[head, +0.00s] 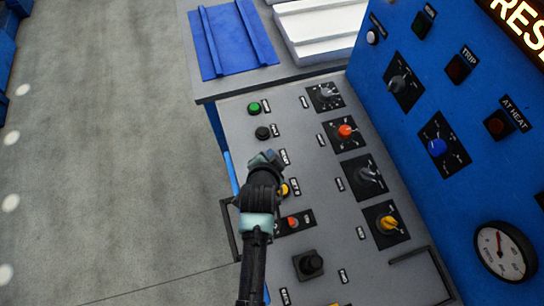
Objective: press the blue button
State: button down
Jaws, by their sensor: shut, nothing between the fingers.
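My gripper (267,158) is over the left column of buttons on the grey sloped panel (325,222). Its fingers are shut with nothing between them. No blue button shows clearly; the spot in the column between the black button (263,133) and the yellow button (284,190) is covered by my gripper. Whether the fingertips touch the panel there, I cannot tell. A blue knob (438,147) on a black plate is on the upright blue panel at right, apart from my gripper.
A green button (254,108) is above the black one; a red switch (292,222) and a large black knob (310,263) are below. Several rotary knobs, including an orange-red one (346,131), are to the right. A blue tray (231,38) lies behind.

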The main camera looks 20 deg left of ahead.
jog(key=shift+f, duration=0.35)
jog(key=shift+f+b, duration=0.5)
jog(key=shift+b, duration=0.05)
dwell(0.4)
dwell(0.4)
jog(key=shift+r+p, duration=0.85)
notch_tip(320, 180, up, 5)
jog(key=p, duration=0.4)
jog(key=shift+r+p, duration=0.1)
jog(key=shift+p, duration=0.25)
